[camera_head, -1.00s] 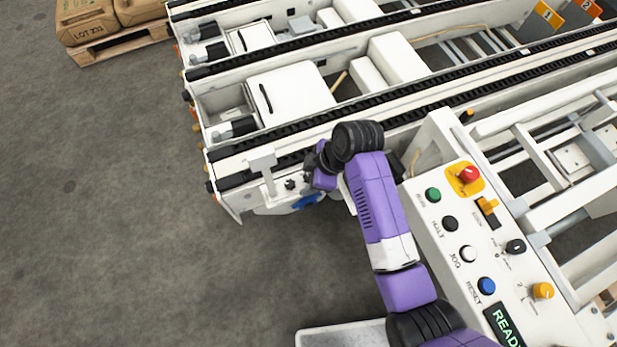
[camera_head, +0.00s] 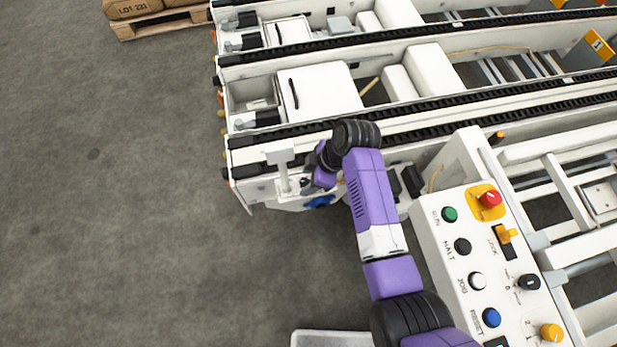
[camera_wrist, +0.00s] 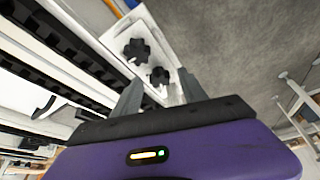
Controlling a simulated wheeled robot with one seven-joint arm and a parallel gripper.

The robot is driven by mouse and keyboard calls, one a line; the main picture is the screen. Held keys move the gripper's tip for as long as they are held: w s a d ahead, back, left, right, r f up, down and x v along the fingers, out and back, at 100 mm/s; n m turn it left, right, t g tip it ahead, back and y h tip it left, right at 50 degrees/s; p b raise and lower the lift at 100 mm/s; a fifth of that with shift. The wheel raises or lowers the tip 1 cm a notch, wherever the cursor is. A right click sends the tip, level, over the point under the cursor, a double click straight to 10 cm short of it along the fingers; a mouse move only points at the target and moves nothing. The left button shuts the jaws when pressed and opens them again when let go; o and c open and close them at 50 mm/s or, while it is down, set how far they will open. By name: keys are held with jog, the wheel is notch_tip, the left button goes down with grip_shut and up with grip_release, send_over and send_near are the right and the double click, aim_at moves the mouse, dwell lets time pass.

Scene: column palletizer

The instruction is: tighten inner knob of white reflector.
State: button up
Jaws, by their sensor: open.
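The white reflector (camera_head: 280,157) stands on a white post at the near left corner of the conveyor in the head view. In the wrist view a white bracket plate (camera_wrist: 150,22) carries two black lobed knobs. One knob (camera_wrist: 137,51) is farther from my gripper; the other knob (camera_wrist: 160,76) appears in the gap between my fingertips. My gripper (camera_wrist: 160,80) is open, with one grey finger on each side of that nearer knob in the picture. I cannot tell whether the fingers touch it. In the head view my wrist hides most of the knobs.
Black chain conveyor rails (camera_head: 430,108) run behind my arm. A control panel (camera_head: 455,215) with coloured buttons stands to its right. Grey floor (camera_head: 120,220) is clear on the left. A pallet of sacks (camera_head: 150,22) is at the far left.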

grip_shut()
jog(key=shift+p, duration=0.3)
jog(key=m+p, duration=0.1)
jog(key=m+t+p, duration=0.1)
jog(key=shift+s+r+m, duration=0.15)
jog(key=shift+s+m, duration=0.05)
jog(key=shift+m, duration=0.2)
jog(key=m+t+p, duration=0.1)
jog(key=m+p, duration=0.1)
jog(key=m, duration=0.1)
jog(key=shift+s+a+m+h+p, duration=0.1)
jog(key=shift+a+m+h+p, duration=0.05)
jog(key=shift+m+h+p, duration=0.25)
jog(key=m+p, duration=0.1)
jog(key=m, duration=0.1)
jog(key=m+t+h+p, duration=0.1)
jog(key=m, duration=0.1)
jog(key=shift+s+a+t, duration=0.1)
jog(key=shift+a+t, duration=0.05)
jog(key=shift+t, duration=0.15)
jog(key=shift+a+m+t+h+p, duration=0.1)
jog(key=shift+m+t+h+p, duration=0.4)
jog(key=shift+m, duration=1)
